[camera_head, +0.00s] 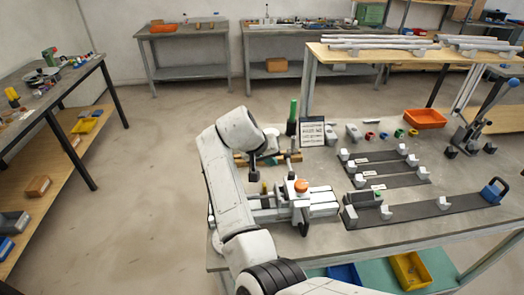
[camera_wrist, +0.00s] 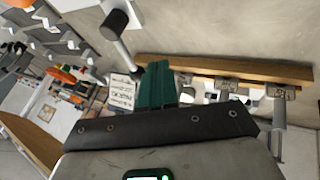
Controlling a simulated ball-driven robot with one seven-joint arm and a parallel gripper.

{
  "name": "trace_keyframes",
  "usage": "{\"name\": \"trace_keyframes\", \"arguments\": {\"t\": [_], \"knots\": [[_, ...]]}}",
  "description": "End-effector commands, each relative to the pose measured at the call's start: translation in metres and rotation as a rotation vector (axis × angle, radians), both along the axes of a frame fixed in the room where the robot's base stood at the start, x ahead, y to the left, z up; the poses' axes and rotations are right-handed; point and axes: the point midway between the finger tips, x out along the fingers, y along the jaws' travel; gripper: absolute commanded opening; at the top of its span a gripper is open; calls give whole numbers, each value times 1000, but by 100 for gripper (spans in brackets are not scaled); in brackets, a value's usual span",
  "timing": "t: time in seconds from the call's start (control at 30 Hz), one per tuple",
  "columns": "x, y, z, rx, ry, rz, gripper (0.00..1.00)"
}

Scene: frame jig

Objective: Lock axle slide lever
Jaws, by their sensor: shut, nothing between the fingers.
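The frame jig (camera_head: 325,203) is a pale metal slide fixture near the bench's front edge, with an orange knob (camera_head: 301,186) on top. A black handle (camera_head: 304,228) hangs at its front; I cannot tell whether this is the axle slide lever. In the wrist view, a metal rod with a black knob (camera_wrist: 118,20) stands at the top, apart from the gripper body. My gripper (camera_head: 253,174) is shut and empty, over the bench left of the orange knob.
Dark strips with grey blocks (camera_head: 412,212) lie to the right. An orange bin (camera_head: 426,118) sits at the back right. Open floor lies left of the bench.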

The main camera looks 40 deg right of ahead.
Motion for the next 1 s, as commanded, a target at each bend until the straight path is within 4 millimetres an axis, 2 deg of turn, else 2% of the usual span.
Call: {"name": "trace_keyframes", "arguments": {"t": [0.1,0.3,1.0], "knots": [[-9,-13,0,0,-1,-1,0],[-14,-23,-3,0,-2,-1,0],[-12,-26,-4,0,0,-46,0]]}}
